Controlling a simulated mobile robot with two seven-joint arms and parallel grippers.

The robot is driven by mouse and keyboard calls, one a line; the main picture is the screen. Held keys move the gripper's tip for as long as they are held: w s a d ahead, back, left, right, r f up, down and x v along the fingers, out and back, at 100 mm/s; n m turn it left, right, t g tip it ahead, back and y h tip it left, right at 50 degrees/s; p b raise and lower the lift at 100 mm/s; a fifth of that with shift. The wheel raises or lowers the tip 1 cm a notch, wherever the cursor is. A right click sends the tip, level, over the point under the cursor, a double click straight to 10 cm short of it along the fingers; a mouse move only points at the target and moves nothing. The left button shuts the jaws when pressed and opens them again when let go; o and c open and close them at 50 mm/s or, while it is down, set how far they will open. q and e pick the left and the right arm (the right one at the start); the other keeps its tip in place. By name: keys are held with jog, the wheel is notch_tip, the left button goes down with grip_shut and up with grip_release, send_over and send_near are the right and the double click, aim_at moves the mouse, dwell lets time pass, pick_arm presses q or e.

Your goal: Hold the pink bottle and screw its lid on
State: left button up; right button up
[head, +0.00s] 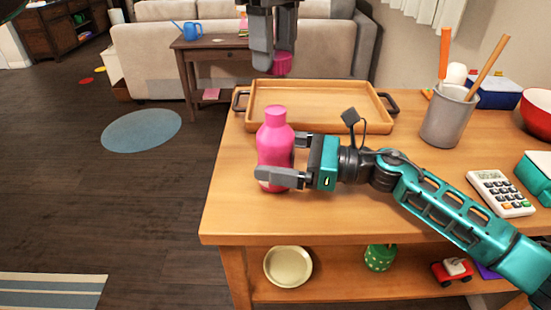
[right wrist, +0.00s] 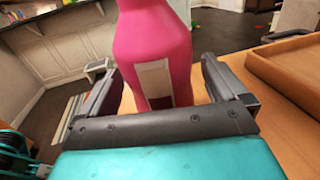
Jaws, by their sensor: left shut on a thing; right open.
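The pink bottle (head: 275,145) stands upright on the wooden table near its left front edge. My right gripper (head: 285,162) is open, with its fingers on either side of the bottle's body. In the right wrist view the bottle (right wrist: 153,50) stands between the two spread fingers (right wrist: 160,95), with a pale label facing the camera. My left gripper (head: 272,58) points down above the table's back part and is shut on the pink lid (head: 281,66). The lid is above and behind the bottle, apart from it. The bottle's neck tip is cut off in the right wrist view.
A wooden tray (head: 320,99) with dark handles lies behind the bottle. A grey cup (head: 447,118) with sticks, a calculator (head: 499,193) and a teal box (head: 538,178) stand to the right. The table's left edge is close to the bottle.

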jog(key=shift+x, duration=1)
jog(key=shift+c, duration=0.5)
jog(key=c, duration=1.4)
pick_arm(q)
send_over(275, 109)
jog(key=shift+f, duration=2.5)
jog(key=shift+f, duration=0.9)
jog(key=shift+f, duration=0.55)
